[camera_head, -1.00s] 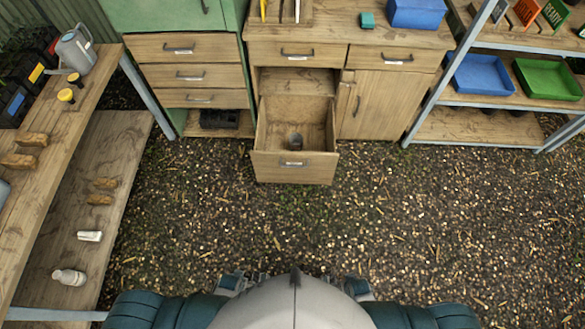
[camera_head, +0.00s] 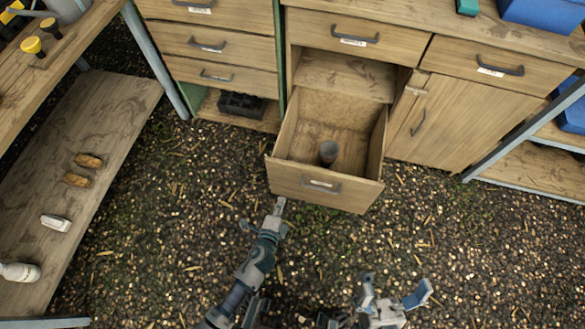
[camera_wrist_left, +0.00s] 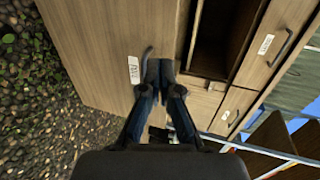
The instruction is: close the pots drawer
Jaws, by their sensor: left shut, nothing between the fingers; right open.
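The pots drawer (camera_head: 300,183) is a wooden drawer pulled well out of the lower left of the wooden cabinet. A dark pot (camera_head: 328,152) stands inside it near the front. Its front has a dark handle and a white label, too small to read. My left gripper (camera_head: 279,207) is shut and empty, by the lower left part of the drawer front. In the left wrist view, its fingers (camera_wrist_left: 160,72) are together beside a handle (camera_wrist_left: 148,57) and label on a wooden front; contact cannot be told. My right gripper (camera_head: 393,301) is open and empty, low over the ground.
A green cabinet with three shut drawers (camera_head: 205,45) stands left of the open drawer. A shut cupboard door (camera_head: 440,120) is to its right. A wooden bench shelf (camera_head: 75,140) runs along the left. Bare gravel lies in front.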

